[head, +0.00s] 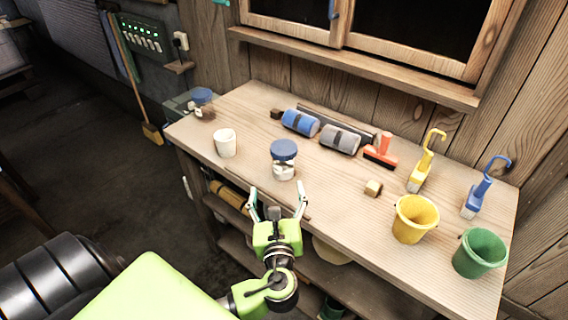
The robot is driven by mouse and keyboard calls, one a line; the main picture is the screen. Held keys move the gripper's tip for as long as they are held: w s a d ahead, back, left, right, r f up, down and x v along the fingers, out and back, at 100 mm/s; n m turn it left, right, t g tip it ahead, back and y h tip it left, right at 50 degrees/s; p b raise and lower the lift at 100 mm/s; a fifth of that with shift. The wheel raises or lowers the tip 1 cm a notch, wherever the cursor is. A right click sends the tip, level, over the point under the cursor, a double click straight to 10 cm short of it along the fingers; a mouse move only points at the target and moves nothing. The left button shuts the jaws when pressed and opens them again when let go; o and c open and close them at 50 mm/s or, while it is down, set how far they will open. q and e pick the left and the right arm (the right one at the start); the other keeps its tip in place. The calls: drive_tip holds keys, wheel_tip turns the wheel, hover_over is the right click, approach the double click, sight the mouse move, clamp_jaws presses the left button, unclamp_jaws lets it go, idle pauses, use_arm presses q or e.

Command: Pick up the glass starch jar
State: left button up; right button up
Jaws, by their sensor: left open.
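A glass jar (283,170) with a blue lid and whitish contents stands upright near the front edge of the wooden workbench (330,192). I take it for the starch jar. A second blue-lidded jar (203,104), with brown contents, stands at the bench's far left corner. My left gripper (277,196) is open and empty, its fingers pointing at the whitish jar from the near side at the bench's front edge. A small gap seems to lie between the fingertips and the jar. My right gripper is out of view.
A white cup (225,143) stands left of the jar. Blue (300,122) and grey (340,138) rolls lie behind it. A small wooden block (373,188), a red scraper (381,152), a yellow bucket (415,219) and a green bucket (480,253) are to the right.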

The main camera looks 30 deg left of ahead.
sight(282, 159)
use_arm(q)
drive_tip(key=w+a, duration=0.1)
drive_tip(key=w, duration=0.1)
drive_tip(key=w+a+r+m+p, duration=0.1)
drive_tip(key=w, duration=0.2)
drive_tip(key=w+a+m+t, duration=0.1)
drive_tip(key=w+a, duration=0.1)
drive_tip(key=w, duration=0.1)
drive_tip(key=shift+r+p, duration=0.25)
drive_tip(key=shift+p, duration=0.1)
drive_tip(key=shift+w+a+r, duration=0.15)
drive_tip(key=shift+w+a, duration=0.1)
drive_tip(key=shift+w, duration=0.15)
drive_tip(key=p+x, duration=0.1)
drive_tip(key=x, duration=0.2)
drive_tip(key=shift+w+d+r+p, duration=0.1)
drive_tip(key=shift+w+d+p, duration=0.1)
drive_tip(key=shift+w+p, duration=0.15)
drive_tip(key=shift+w+a, duration=0.35)
drive_tip(key=shift+w, duration=0.1)
drive_tip(key=c, duration=1.8)
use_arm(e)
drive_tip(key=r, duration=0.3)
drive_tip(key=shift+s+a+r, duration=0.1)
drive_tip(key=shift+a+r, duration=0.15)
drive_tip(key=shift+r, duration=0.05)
